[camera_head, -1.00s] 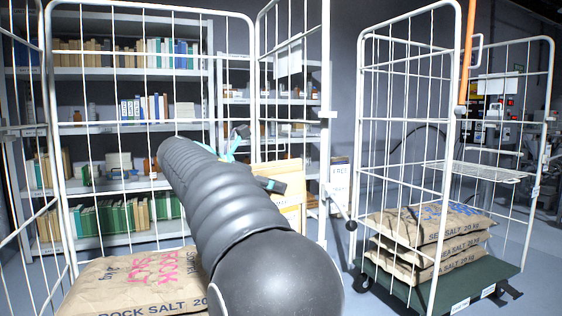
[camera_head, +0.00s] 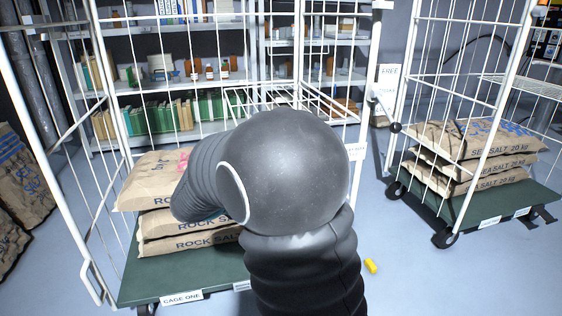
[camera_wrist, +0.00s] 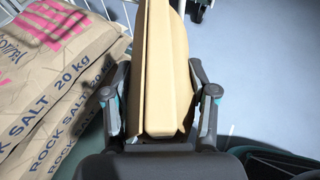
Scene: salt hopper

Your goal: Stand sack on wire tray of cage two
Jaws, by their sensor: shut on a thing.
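My gripper (camera_wrist: 163,112) is shut on a tan, narrow, upright sack (camera_wrist: 163,60) in the wrist view, one finger on each side. In the head view my arm hides the gripper and the sack. The right-hand cage (camera_head: 415,70) has a white wire tray (camera_head: 530,87) at mid height, and its visible part looks empty. Sea salt sacks (camera_head: 470,140) lie stacked on its green base. I cannot read this cage's label.
The left cage, labelled cage one (camera_head: 181,298), holds stacked rock salt sacks (camera_head: 150,195), close beside my gripper in the wrist view (camera_wrist: 60,75). Another wire tray (camera_head: 335,112) shows behind my arm.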

